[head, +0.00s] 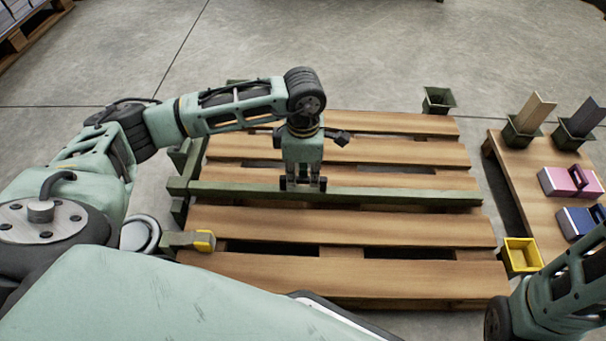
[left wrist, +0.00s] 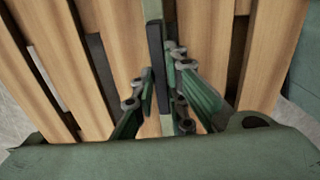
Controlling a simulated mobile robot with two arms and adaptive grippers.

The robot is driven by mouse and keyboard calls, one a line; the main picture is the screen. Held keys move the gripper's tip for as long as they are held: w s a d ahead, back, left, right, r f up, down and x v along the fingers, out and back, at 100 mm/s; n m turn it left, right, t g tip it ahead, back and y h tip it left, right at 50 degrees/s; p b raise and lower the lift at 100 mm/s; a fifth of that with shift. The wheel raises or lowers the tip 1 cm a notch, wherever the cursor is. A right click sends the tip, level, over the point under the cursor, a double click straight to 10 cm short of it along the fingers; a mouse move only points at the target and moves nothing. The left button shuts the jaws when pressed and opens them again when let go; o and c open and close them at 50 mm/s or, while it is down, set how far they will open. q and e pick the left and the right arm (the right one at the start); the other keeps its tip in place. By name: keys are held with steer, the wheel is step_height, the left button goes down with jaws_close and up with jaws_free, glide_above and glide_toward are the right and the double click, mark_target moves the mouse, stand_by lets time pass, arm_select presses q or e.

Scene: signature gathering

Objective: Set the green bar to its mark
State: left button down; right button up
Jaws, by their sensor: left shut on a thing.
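The green bar (head: 400,196) is long and thin and lies across the wooden pallet (head: 380,231) from left to right. My left gripper (head: 303,184) points down and is shut on the bar, left of the bar's middle. In the left wrist view the bar (left wrist: 159,70) runs between the fingers of my left gripper (left wrist: 163,90). Whether the bar touches the slats or hangs just above them I cannot tell. I cannot make out a distinct mark for it. My right arm shows at the lower right, but its gripper is out of view.
Green brackets stand along the pallet's left edge. A short piece with a yellow end (head: 204,240) lies at the front left. A yellow bin (head: 521,256) and a green bin (head: 438,101) stand at right. A side board (head: 525,180) holds pink (head: 570,182) and blue (head: 580,222) items.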

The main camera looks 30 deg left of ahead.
arm_select(q)
steer(key=shift+w, duration=0.1)
steer(key=c, duration=1.8)
jaws_free()
steer(key=shift+o, duration=0.2)
step_height(320, 180, up, 12)
